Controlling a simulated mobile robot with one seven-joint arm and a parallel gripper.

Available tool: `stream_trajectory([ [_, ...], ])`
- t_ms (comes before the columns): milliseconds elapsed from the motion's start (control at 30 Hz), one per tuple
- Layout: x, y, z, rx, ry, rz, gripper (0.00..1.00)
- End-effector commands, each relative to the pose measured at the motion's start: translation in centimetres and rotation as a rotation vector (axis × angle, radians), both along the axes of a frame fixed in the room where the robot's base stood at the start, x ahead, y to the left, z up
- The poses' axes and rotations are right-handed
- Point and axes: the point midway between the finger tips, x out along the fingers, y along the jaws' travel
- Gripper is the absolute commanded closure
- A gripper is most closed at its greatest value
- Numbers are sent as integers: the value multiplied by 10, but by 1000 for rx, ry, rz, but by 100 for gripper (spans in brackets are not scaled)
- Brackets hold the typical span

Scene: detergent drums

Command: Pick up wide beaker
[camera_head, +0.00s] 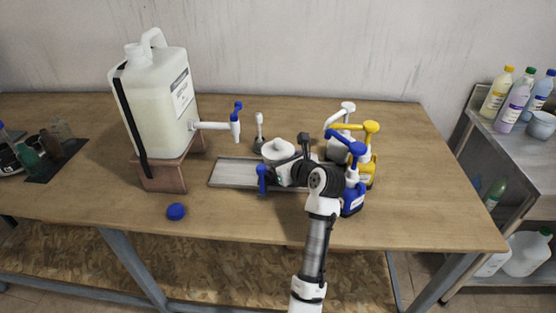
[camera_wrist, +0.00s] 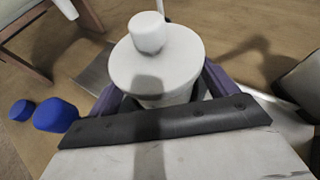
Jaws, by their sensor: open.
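A wide white round vessel (camera_head: 277,150) with a small knob-like top stands at the tray in the middle of the table. It fits the wide beaker best, but I cannot tell for sure. In the wrist view, the white vessel (camera_wrist: 128,68) is seen from above, between the purple fingers. My gripper (camera_wrist: 160,95) is open around its sides; contact cannot be told. In the head view, my gripper (camera_head: 272,174) is at the vessel's near side, partly covered by my wrist. The vessel's lower part is hidden.
A large white drum (camera_head: 155,95) with a blue-handled tap (camera_head: 236,122) stands at left. Spray bottles with blue and yellow heads (camera_head: 366,155) stand close right of my arm. A grey tray (camera_head: 230,172) lies beneath. A blue cap (camera_head: 176,211) lies near the front edge.

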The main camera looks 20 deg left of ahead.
Motion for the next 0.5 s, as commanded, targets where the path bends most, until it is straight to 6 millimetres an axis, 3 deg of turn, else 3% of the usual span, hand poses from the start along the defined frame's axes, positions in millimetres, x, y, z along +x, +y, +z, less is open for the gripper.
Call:
stream_trajectory([
  [133,9,11,-5,-1,1,0,15],
  [367,10,12,-7,-1,-1,-1,15],
  [500,10,12,-7,-1,-1,-1,31],
])
